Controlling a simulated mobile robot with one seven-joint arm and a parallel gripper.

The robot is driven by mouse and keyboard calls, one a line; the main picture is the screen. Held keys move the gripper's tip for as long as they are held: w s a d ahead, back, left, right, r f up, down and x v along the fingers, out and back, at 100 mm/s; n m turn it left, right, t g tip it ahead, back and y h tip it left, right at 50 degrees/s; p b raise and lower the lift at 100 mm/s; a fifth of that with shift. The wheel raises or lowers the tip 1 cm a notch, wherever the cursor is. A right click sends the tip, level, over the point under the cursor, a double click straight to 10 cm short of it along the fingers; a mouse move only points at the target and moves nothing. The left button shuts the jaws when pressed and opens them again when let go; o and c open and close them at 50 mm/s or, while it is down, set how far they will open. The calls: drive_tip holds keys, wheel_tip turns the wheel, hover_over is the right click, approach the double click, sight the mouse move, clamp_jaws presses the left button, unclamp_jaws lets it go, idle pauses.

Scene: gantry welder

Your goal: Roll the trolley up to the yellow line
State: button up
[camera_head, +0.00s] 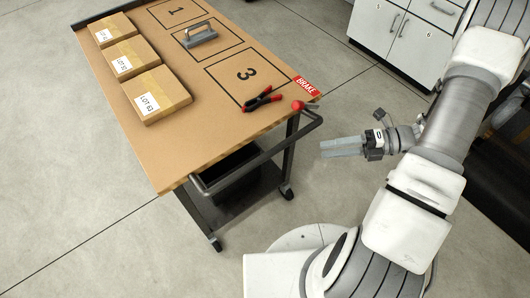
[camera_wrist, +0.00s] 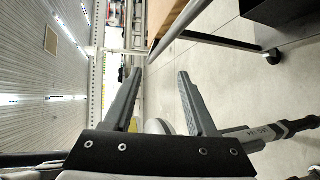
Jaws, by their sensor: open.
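The trolley (camera_head: 185,165) has a brown wooden top, dark legs and casters, and stands at the left in the head view. Its dark push handle (camera_head: 255,158) runs along the near end. A red knob (camera_head: 297,105) sits at the near right corner by a red BRAKE label (camera_head: 307,87). My gripper (camera_head: 325,148) is open and empty, to the right of the handle and apart from it. In the wrist view my gripper's two fingers (camera_wrist: 157,85) are spread, and a trolley caster (camera_wrist: 272,56) shows at upper right. No yellow line is in view.
Three LOT boxes (camera_head: 157,95), a grey-handled tool (camera_head: 195,34) and red-black pliers (camera_head: 262,98) lie on the trolley top. A white cabinet (camera_head: 405,35) stands at upper right. Grey floor (camera_head: 80,230) is clear left of and in front of the trolley.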

sight(273, 155)
drive_tip(key=w+a+f+m, duration=0.1)
drive_tip(key=a, duration=0.4)
drive_tip(key=a+f+m+t+p, duration=0.1)
drive_tip(key=a+f, duration=0.1)
drive_tip(key=a, duration=0.4)
drive_tip(key=w+a+f+m+t+p, duration=0.1)
drive_tip(key=a+f+m, duration=0.1)
drive_tip(key=a, duration=0.3)
drive_tip(key=shift+w+a+f+y, duration=0.15)
drive_tip(key=shift+w+f+y, duration=0.1)
drive_tip(key=shift+w+y, duration=0.15)
clamp_jaws()
idle(0.9)
